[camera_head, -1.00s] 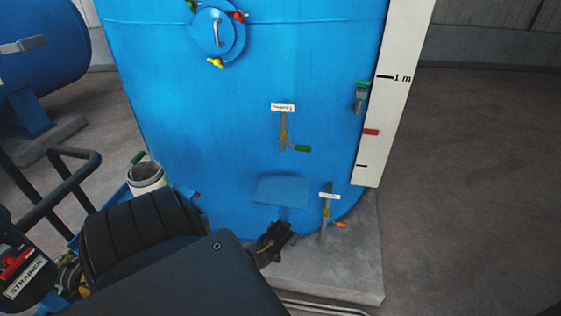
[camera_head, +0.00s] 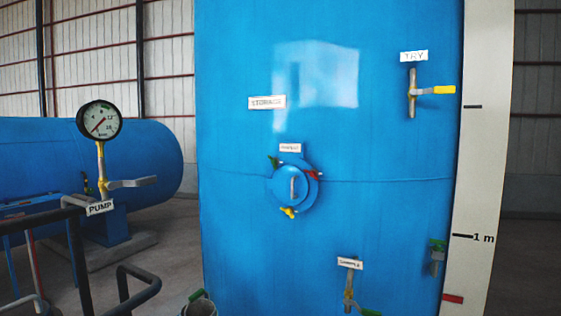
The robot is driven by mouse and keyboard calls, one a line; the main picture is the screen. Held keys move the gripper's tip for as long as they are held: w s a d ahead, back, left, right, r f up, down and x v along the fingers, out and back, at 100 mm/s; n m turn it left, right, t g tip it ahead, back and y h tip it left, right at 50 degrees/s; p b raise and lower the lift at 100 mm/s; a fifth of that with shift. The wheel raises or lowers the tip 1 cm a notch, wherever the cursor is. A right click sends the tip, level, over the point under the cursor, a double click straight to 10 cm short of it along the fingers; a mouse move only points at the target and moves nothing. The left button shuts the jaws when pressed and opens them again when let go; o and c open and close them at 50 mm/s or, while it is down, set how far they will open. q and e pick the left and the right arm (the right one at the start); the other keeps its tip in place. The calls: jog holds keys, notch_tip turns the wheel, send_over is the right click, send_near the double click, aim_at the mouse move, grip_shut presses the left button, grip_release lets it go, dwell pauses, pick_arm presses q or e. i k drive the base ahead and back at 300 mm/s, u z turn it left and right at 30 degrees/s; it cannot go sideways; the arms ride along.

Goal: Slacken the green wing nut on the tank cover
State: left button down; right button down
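The tank cover (camera_head: 294,195) is a small round blue plate with an upright grey handle, on the front of the large blue tank (camera_head: 235,240). The green wing nut (camera_head: 273,162) sits at the cover's upper left rim. A red wing nut (camera_head: 313,174) is at its upper right and a yellow wing nut (camera_head: 288,212) at its lower left. A small white label is above the cover. Neither of my grippers shows in the view, so their state is hidden.
A pressure gauge (camera_head: 99,120) on a pipe and dark rails (camera_head: 75,250) stand at the left. A yellow-handled valve (camera_head: 430,90) is at upper right, and a green-handled valve (camera_head: 350,290) is below the cover. A white level scale (camera_head: 482,160) runs along the tank's right side.

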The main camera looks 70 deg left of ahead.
aim_at(273, 161)
jog(key=z, duration=0.6)
jog(key=i, duration=0.35)
jog(key=u, duration=2.05)
jog(key=i, duration=0.5)
